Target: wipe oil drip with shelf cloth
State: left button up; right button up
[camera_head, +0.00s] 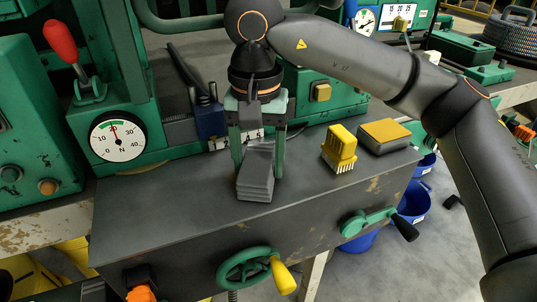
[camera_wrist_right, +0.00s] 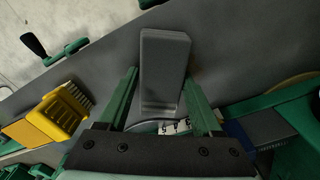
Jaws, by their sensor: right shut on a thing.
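My right gripper (camera_head: 257,168) points down over the grey bench top and is shut on a grey folded cloth (camera_head: 257,180). The cloth looks like a flat layered stack and lies between the two green fingers, its near end reaching past them. In the right wrist view the cloth (camera_wrist_right: 163,60) stands out between the fingertips of the same gripper (camera_wrist_right: 161,78). I cannot tell whether the cloth touches the bench. I cannot make out an oil drip in either view; the bench top shows only worn patches. My left gripper is not in view.
A yellow brush (camera_head: 340,146) and a yellow-topped box (camera_head: 384,135) stand to the right on the bench (camera_head: 170,215). A round gauge (camera_head: 117,136) and red lever (camera_head: 61,42) are at left. A green handwheel (camera_head: 245,268) and crank (camera_head: 368,222) are on the front. The bench's left part is clear.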

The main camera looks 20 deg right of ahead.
aim_at(212, 192)
jog(key=shift+a, duration=1.55)
jog(key=shift+a, duration=0.1)
jog(key=shift+s+a+p, duration=0.1)
jog(key=shift+a+p, duration=0.65)
jog(key=shift+a, duration=1.65)
notch_tip(212, 192, up, 7)
jog(key=p, duration=0.5)
jog(key=shift+a, duration=0.15)
